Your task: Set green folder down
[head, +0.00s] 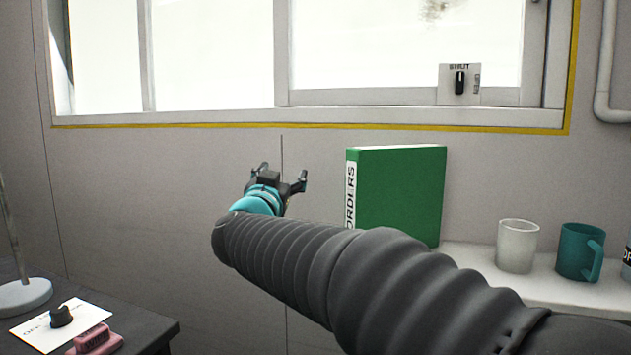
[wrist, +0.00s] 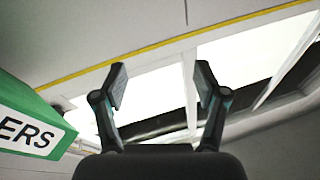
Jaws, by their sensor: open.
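The green folder (head: 402,190) stands upright on the white shelf below the window in the head view. Its white spine label reads ORDERS, and my arm hides its lower left part. In the wrist view a corner of the folder (wrist: 30,125) shows at the left edge, apart from the fingers. My gripper (head: 282,176) is to the left of the folder in the head view. In the wrist view its two fingers (wrist: 160,88) are spread wide with nothing between them.
A pale cup (head: 517,246) and a teal mug (head: 581,252) stand on the shelf (head: 560,290) right of the folder. A dark table (head: 150,330) at lower left bears a card with a knob and a pink block (head: 94,339). The wall left of the folder is clear.

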